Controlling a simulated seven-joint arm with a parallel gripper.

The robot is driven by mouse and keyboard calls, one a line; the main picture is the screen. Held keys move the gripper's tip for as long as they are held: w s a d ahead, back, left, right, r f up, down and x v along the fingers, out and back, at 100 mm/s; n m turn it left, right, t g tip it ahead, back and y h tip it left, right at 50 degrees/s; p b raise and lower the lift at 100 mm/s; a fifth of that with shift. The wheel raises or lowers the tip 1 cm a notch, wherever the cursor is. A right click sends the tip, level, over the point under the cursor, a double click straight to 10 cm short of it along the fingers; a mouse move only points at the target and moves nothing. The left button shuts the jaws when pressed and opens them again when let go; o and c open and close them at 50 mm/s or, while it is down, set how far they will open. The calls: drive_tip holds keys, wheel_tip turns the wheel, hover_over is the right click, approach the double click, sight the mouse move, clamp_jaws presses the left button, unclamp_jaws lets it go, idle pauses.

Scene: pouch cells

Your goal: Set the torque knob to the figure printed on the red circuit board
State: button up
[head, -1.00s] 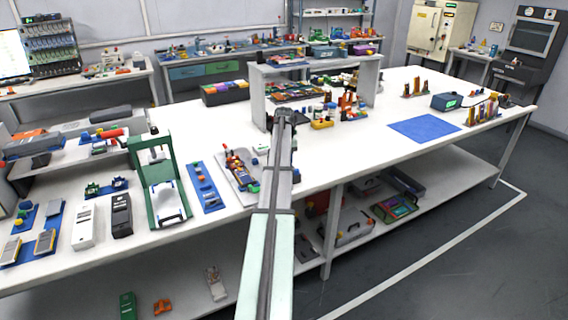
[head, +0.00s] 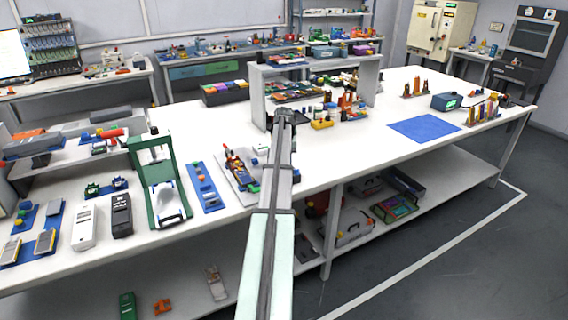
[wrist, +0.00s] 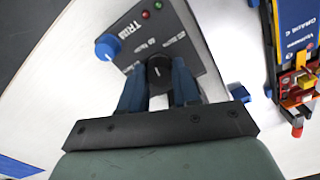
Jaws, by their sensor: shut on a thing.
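In the wrist view a grey control panel (wrist: 151,30) carries a black knob (wrist: 159,69) with a pale pointer mark. Small white labels near it are too blurred to read. My gripper (wrist: 160,86) has its two blue fingers on either side of this knob, shut on it. A blue knob (wrist: 108,47) with a white mark stands on the panel's left edge, near the printed word TRIM. In the head view my arm hides the gripper's fingertips and the panel. I cannot make out a red circuit board or its figure with certainty in either view.
Right of the panel in the wrist view are a blue block (wrist: 238,92) and a blue, yellow and red fixture (wrist: 294,82). In the head view a green press frame (head: 157,180) stands at the left.

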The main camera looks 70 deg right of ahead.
drive_tip(key=m, duration=0.7)
idle(0.6)
drive_tip(key=o, duration=1.1)
drive_tip(key=shift+c, duration=0.2)
wheel_tip(320, 180, up, 14)
drive_tip(key=shift+w+f, duration=0.1)
idle(0.4)
